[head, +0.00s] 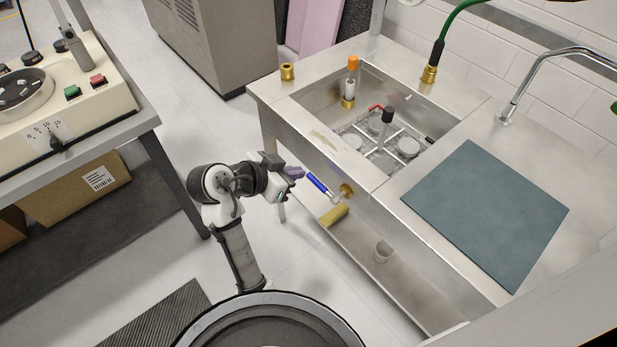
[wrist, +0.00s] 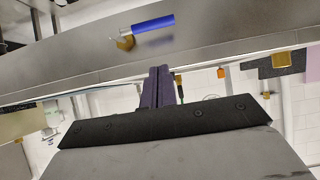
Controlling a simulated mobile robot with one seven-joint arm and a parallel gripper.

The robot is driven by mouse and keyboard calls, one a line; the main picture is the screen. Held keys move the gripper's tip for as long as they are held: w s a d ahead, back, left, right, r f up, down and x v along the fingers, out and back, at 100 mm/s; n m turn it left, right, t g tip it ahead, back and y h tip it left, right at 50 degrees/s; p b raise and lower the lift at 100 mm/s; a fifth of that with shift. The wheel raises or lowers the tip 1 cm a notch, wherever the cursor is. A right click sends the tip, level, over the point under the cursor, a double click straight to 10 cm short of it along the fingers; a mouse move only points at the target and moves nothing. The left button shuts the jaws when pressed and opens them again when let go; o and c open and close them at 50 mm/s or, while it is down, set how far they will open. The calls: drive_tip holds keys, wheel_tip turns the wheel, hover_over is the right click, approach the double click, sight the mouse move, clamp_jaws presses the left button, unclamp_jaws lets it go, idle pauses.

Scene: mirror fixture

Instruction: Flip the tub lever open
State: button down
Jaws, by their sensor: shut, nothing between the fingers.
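The tub lever (head: 317,184) has a blue handle on a brass fitting on the front wall of the steel tub (head: 290,128). In the wrist view the blue lever (wrist: 153,23) sticks out sideways from its brass fitting, beyond my fingertips. My gripper (head: 296,172) is just left of the blue handle in the head view. Its purple fingers are together and empty in the wrist view (wrist: 158,72). A small gap shows between the fingers and the lever in the wrist view; in the head view they look close, and I cannot tell the exact distance.
Inside the tub stand an orange-topped pipe (head: 352,68) and a rack with round pieces (head: 384,140). A teal mat (head: 487,212) lies on the counter at right. Open floor lies left of the tub.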

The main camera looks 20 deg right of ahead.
sight(308, 177)
drive_tip(key=d+f, duration=0.2)
drive_tip(key=w+d+f+p, duration=0.1)
drive_tip(key=f, duration=0.1)
drive_tip(key=shift+w+d+f, duration=0.1)
drive_tip(key=shift+d+f, duration=0.2)
drive_tip(key=shift+d, duration=0.05)
drive_tip(key=shift+w+d+f, duration=0.1)
drive_tip(key=shift+d+f, duration=0.05)
drive_tip(key=shift+f, duration=0.7)
drive_tip(key=shift+d+f, duration=0.1)
